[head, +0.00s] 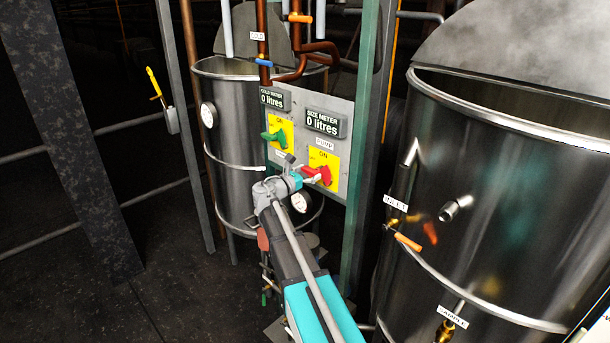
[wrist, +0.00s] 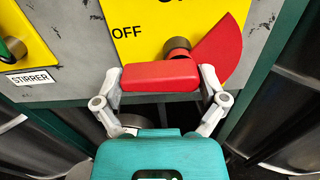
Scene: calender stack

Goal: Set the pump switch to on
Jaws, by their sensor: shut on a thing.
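The pump switch (head: 324,177) is a red handle on a yellow plate under the PUMP label, with ON at the top of the plate. In the wrist view its red grip bar (wrist: 160,75) lies crosswise between my fingers, in front of the yellow plate (wrist: 195,22). OFF is printed to the left of its pivot, and a red fan-shaped part (wrist: 222,50) spreads to the right. My gripper (head: 303,176) is shut on the red bar, one finger at each end. The ON mark is mostly cut off in the wrist view.
A green stirrer switch (head: 274,137) on its own yellow plate is close by on the left. Two meters (head: 326,123) reading 0 litres are above. A gauge (head: 299,202) sits below the panel. A large steel vat (head: 490,200) stands at right.

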